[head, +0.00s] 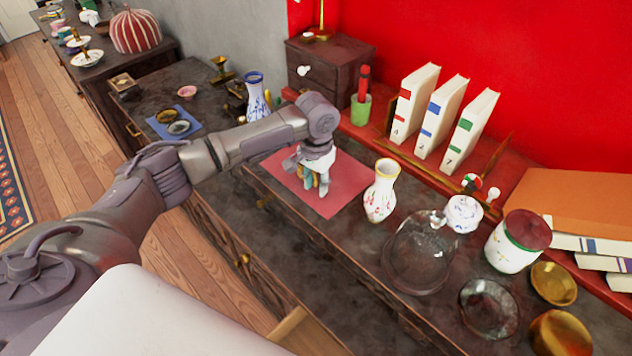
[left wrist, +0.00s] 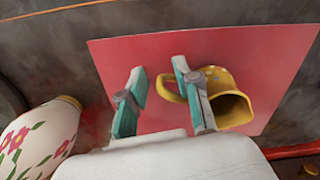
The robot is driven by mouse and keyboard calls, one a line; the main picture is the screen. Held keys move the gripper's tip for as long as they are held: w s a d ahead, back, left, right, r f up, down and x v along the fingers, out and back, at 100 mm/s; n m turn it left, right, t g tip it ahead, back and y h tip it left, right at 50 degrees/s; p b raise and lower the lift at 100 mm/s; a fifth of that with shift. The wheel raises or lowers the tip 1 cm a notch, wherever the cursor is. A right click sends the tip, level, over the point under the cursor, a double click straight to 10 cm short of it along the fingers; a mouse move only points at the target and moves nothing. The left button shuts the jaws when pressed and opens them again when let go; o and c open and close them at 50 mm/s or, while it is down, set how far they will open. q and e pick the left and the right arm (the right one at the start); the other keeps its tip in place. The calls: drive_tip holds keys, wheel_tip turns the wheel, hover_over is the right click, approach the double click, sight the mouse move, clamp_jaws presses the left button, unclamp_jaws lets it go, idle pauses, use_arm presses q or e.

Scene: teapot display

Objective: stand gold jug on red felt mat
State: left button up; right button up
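The gold jug (left wrist: 215,82) is over the red felt mat (left wrist: 120,52) in the left wrist view, its dark mouth toward the lower right and its handle toward the left. I cannot tell whether it stands fully upright. My left gripper (left wrist: 160,80) is open, its two teal-padded fingers apart. One finger overlaps the handle; the other is clear to the left. In the head view the left gripper (head: 318,180) is low over the mat (head: 345,185) and mostly hides the jug. My right gripper is not in view.
A flowered vase (head: 381,192) stands just right of the mat, with a glass dome (head: 420,255) and a lidded jar (head: 517,242) farther right. A blue-and-white vase (head: 256,97) is behind my arm. Books (head: 413,102) line the back shelf.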

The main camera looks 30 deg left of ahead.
use_arm(q)
wheel_tip(320, 180, up, 12)
drive_tip(key=b, duration=0.1)
drive_tip(key=shift+r, duration=0.2)
idle(0.3)
drive_tip(key=shift+f, duration=0.1)
idle(0.4)
